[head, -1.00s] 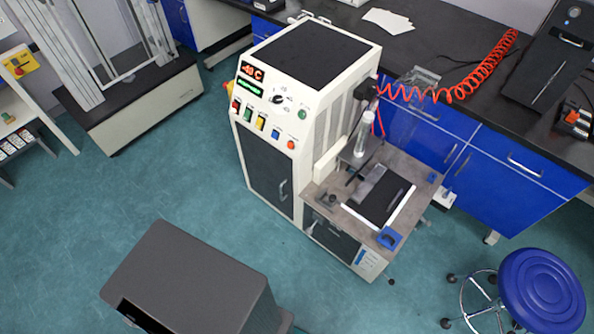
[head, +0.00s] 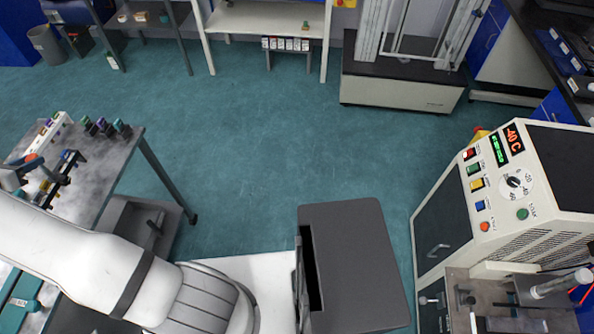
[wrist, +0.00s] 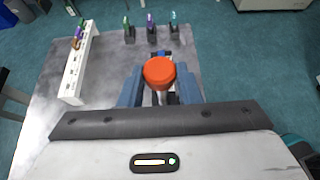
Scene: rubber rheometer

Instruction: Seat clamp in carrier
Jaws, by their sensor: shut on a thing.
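My gripper (wrist: 159,88) is low over a grey table (wrist: 110,75), its blue-grey fingers on either side of a round orange-red knob (wrist: 158,72). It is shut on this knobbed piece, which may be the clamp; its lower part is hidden. The knob also shows in the head view (head: 31,158), at the left edge beside my gripper. A black piece with a blue end (head: 66,160), possibly the carrier, lies on the table close by. I cannot tell whether the held piece is seated in it or touches it.
A white rack (wrist: 75,80) with coloured pieces stands left in the wrist view. Several black holders with coloured tops (head: 104,126) stand along the table's far side. The machine showing -40 C (head: 510,185) stands at right. Open floor (head: 270,140) lies between.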

